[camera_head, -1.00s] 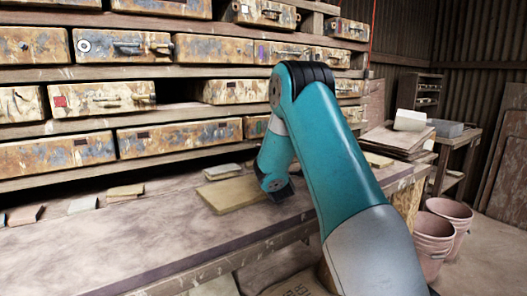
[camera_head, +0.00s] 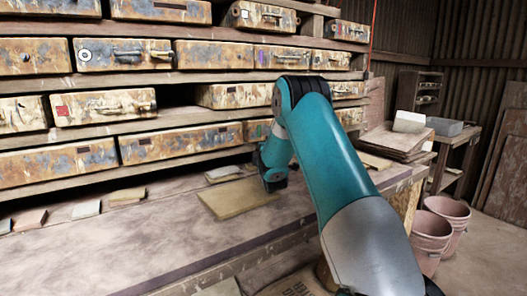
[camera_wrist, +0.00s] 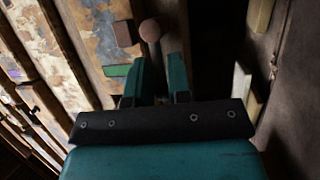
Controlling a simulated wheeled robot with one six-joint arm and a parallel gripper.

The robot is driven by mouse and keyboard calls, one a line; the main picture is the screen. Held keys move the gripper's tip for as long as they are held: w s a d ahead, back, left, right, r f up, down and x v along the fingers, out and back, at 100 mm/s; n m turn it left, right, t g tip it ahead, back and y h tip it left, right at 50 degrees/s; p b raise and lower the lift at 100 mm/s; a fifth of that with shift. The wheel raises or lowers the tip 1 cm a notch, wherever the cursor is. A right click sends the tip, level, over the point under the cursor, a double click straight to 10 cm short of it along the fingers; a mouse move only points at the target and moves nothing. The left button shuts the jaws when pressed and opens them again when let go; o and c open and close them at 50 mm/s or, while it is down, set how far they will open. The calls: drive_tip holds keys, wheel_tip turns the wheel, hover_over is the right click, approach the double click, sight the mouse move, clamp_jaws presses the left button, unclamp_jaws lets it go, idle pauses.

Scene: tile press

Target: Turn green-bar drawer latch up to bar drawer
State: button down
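In the wrist view a drawer front (camera_wrist: 92,22), tan with blue-grey patches, fills the upper left. A green bar (camera_wrist: 117,71) is on it. A reddish-brown block (camera_wrist: 124,33), which looks like the latch, stands at the drawer's edge, with a round brownish knob (camera_wrist: 150,30) beside it. The fingers point toward the knob, which appears ahead of the gap, and the left finger is near the green bar. In the head view my gripper (camera_head: 274,181) is low before the shelves; my arm hides the green bar.
A shelf rack (camera_head: 190,75) of worn drawers stands behind the bench (camera_head: 150,235). A flat tan board (camera_head: 237,197) lies below my gripper, and small tiles (camera_head: 128,196) lie along the bench. Pink buckets (camera_head: 432,240) stand right of the bench. The bench's front left is clear.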

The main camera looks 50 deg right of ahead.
drive_tip(key=shift+r+m+g+b, duration=0.3)
drive_tip(key=shift+m+g, duration=0.2)
drive_tip(key=shift+m, duration=0.3)
drive_tip(key=c, duration=1.2)
unclamp_jaws()
drive_tip(key=shift+f, duration=0.1)
drive_tip(key=b+v, duration=0.3)
drive_tip(key=v, duration=0.2)
drive_tip(key=b+v, duration=0.3)
drive_tip(key=v, duration=0.2)
drive_tip(key=b+v, duration=0.4)
drive_tip(key=v, duration=0.2)
drive_tip(key=shift+f, duration=0.35)
drive_tip(key=shift+s+a+r, duration=0.15)
drive_tip(key=shift+s+a, duration=0.2)
drive_tip(key=shift+s, duration=0.25)
